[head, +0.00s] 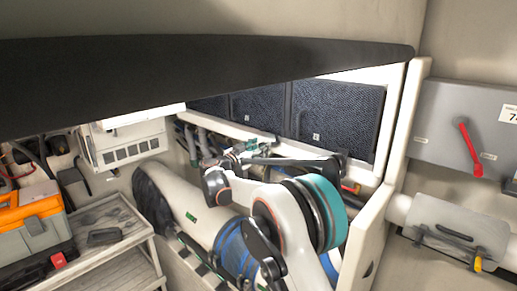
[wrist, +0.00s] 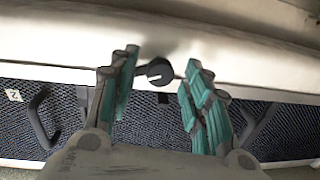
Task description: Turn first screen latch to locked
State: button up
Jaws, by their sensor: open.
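A black round latch knob (wrist: 157,72) with a notch sits on the pale frame edge in the wrist view. It lies between the two teal fingertips of my gripper (wrist: 158,75). The fingers are open, one on each side of the knob, and a gap shows on both sides; I cannot tell if either touches it. Dark blue mesh screens (wrist: 30,110) with black handles lie along that frame. In the head view the screens (head: 335,118) stand in the white frame behind my arm, which hides their lower edge and the latch.
A label reading 2 (wrist: 13,95) is on the left screen. In the head view, a red lever (head: 468,147) is on a grey panel at right. A black beam (head: 200,75) crosses above. An orange and grey toolbox (head: 35,225) sits on the left bench.

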jog(key=shift+c, duration=0.3)
grip_shut()
jog(key=shift+n, duration=0.3)
jog(key=n+g+b, duration=0.1)
jog(key=n+b, duration=0.5)
jog(key=n, duration=0.6)
jog(key=shift+a+r, duration=0.1)
jog(key=shift+a, duration=0.05)
dwell(0.4)
